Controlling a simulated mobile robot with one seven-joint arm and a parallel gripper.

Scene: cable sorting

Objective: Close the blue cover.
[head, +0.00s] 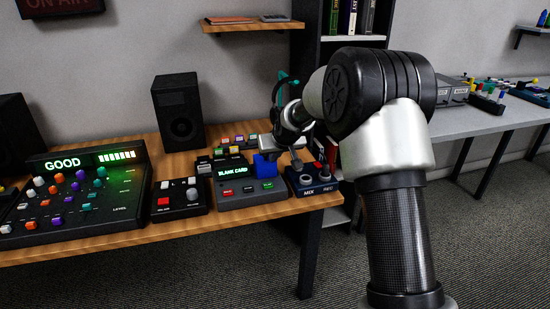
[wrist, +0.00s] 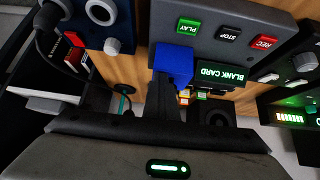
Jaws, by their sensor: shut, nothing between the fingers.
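The blue cover (head: 265,165) sits at the back right corner of the grey recorder (head: 250,188), beside its lit "BLANK CARD" display, and appears to stand raised. In the wrist view the cover (wrist: 174,62) is directly in front of my fingertips. My gripper (wrist: 163,82) is shut, with nothing between its fingers. Its tips are close to or touching the cover; I cannot tell which. In the head view my gripper is just behind and above the cover, partly hidden by my own arm.
A dark blue box with knobs (head: 302,180) stands right of the recorder, with a cable nearby. A black switch box (head: 179,197) and a mixer (head: 70,195) stand left. Small colored blocks (head: 237,140) lie behind. A speaker (head: 178,112) stands at the back.

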